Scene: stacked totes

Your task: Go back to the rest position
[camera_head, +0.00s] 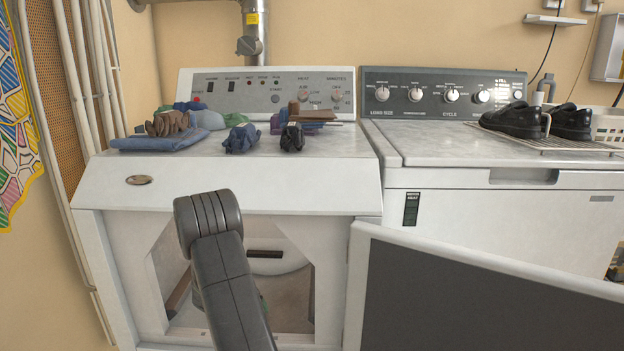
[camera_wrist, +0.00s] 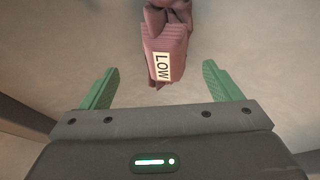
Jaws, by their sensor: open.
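My gripper (camera_wrist: 165,90) shows in the wrist view with its two green fingers wide apart and nothing between them. A dusky pink folded item with a label reading "LOW" (camera_wrist: 165,50) lies just beyond the fingertips, apart from them, on a pale surface. In the head view my grey arm reaches into the open front of the white dryer (camera_head: 130,195), and the gripper end is mostly hidden there.
The open dryer door (camera_head: 480,300) sticks out at the lower right. Folded blue cloth (camera_head: 160,139) and several small bundles lie on the dryer top. A washer (camera_head: 490,215) stands to the right, with black shoes (camera_head: 515,120) on a rack. Pipes (camera_head: 85,80) run at left.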

